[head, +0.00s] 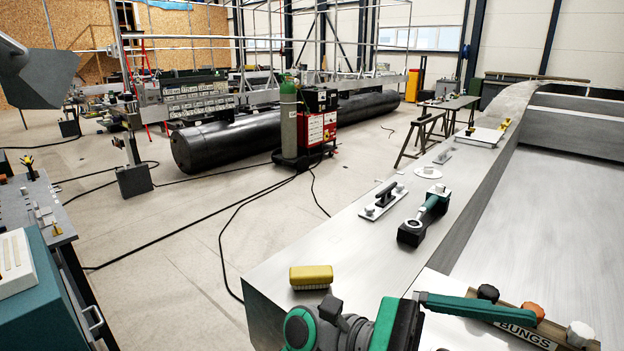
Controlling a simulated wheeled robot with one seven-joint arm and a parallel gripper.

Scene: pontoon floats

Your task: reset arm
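I cannot make out my gripper or its fingertips in the head view. A teal and dark grey jointed shape (330,328) is cut off by the bottom edge, over the near end of the metal float. I cannot tell whether it is part of my arm or a tool. A teal bar (470,307) to its right lies across the board marked BUNGS (518,327). The board has dark, orange and white knobs along it.
The long metal float (335,250) fills the right side. On it are a yellow brush (311,277), a teal-handled tool (424,216) and a black-handled plate (383,201). A bench (40,215) stands left. Cables cross the open floor, near a gas cylinder (288,118).

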